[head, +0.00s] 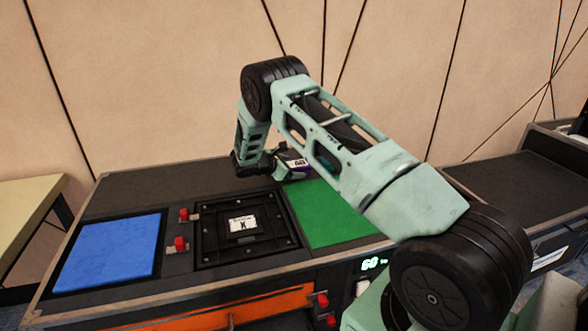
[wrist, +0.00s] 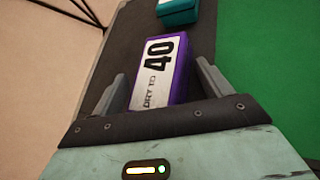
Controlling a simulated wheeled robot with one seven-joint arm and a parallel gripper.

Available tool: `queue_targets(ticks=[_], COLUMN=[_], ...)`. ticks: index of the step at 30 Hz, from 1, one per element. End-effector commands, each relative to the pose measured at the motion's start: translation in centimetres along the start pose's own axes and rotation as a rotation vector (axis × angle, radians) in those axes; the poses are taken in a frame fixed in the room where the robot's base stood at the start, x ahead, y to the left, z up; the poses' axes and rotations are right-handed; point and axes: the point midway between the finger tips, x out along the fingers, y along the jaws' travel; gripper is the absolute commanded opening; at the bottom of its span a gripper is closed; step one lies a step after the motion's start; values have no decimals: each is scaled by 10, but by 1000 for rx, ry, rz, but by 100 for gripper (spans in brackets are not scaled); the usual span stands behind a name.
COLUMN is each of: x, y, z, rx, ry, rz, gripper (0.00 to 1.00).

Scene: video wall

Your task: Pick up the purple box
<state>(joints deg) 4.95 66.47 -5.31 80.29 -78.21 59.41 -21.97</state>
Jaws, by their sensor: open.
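The purple box (wrist: 163,72) has a white label face marked "40" and stands out clearly in the wrist view. It sits between the two fingers of my gripper (wrist: 161,84), which is open. A narrow gap shows beside the right finger, and the left finger is close to the box's left edge. I cannot tell whether either finger touches it. In the head view the box (head: 298,163) shows only partly at the back of the console, beyond my arm.
A teal box (wrist: 178,12) lies just beyond the purple one. A green panel (head: 325,213), a black framed plate (head: 212,250) and a blue panel (head: 108,252) lie on the console top. Red knobs (head: 181,244) stand between panels. A wall rises behind.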

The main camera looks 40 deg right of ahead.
Motion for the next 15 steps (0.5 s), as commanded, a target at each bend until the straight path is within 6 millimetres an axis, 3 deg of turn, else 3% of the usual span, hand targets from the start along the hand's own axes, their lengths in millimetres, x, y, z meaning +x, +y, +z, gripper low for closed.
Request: queue_targets(ticks=[5,10,15], x=[0,0,0], y=[0,0,0], z=[0,0,-1], rx=[1,0,0], ry=[0,0,1], rz=[1,0,-1], gripper=[78,36,32])
